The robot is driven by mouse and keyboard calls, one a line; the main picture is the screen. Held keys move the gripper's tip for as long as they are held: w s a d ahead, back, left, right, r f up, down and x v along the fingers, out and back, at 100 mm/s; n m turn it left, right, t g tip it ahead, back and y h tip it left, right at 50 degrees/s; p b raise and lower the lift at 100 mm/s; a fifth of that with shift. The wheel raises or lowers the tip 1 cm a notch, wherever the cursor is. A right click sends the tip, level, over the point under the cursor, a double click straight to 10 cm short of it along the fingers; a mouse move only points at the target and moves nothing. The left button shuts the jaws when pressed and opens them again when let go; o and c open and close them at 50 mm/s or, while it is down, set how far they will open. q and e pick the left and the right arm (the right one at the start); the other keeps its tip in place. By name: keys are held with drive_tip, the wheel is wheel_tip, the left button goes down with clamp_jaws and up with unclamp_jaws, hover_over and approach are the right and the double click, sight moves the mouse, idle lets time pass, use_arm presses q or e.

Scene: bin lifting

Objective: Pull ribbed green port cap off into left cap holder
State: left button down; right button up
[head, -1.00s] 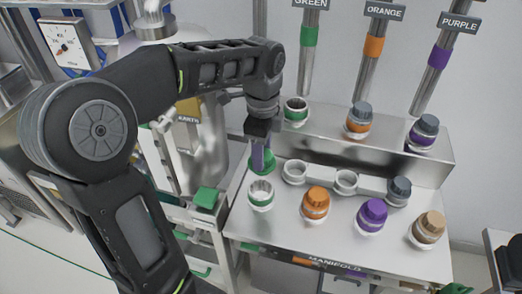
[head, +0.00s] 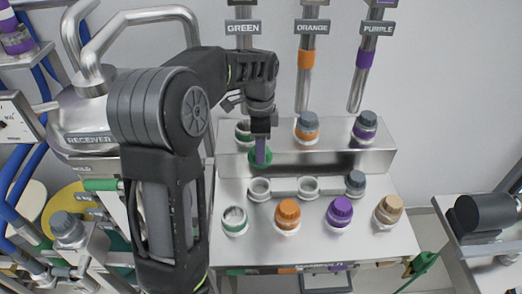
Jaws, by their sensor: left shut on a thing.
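My left gripper (head: 261,149) is shut on the green cap (head: 265,160), whose far side is partly hidden by the fingers. The cap is held above the manifold, in the picture just above the left cap holder (head: 259,188). That holder is a pale empty ring, and the cap appears apart from it. A green-banded port (head: 235,220) at the front left of the manifold is open and bare. My right gripper is not in view.
Orange (head: 288,211), purple (head: 340,209) and tan (head: 388,208) capped ports line the front. A raised steel ledge (head: 335,163) with more ports stands behind. My left arm hides part of the left side.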

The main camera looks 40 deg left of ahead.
use_arm(q)
drive_tip(key=shift+f+b, duration=1.95)
drive_tip(key=shift+f, duration=0.8)
drive_tip(key=shift+r+p, duration=0.35)
drive_tip(key=shift+r, duration=0.05)
drive_tip(key=shift+f, duration=0.1)
drive_tip(key=shift+f+b, duration=1.15)
drive_tip(key=shift+f, duration=0.35)
drive_tip(key=shift+s, duration=0.1)
drive_tip(key=shift+f+b, duration=0.85)
drive_tip(key=shift+f, duration=0.3)
drive_tip(key=shift+f+b, duration=0.75)
drive_tip(key=shift+f, duration=0.35)
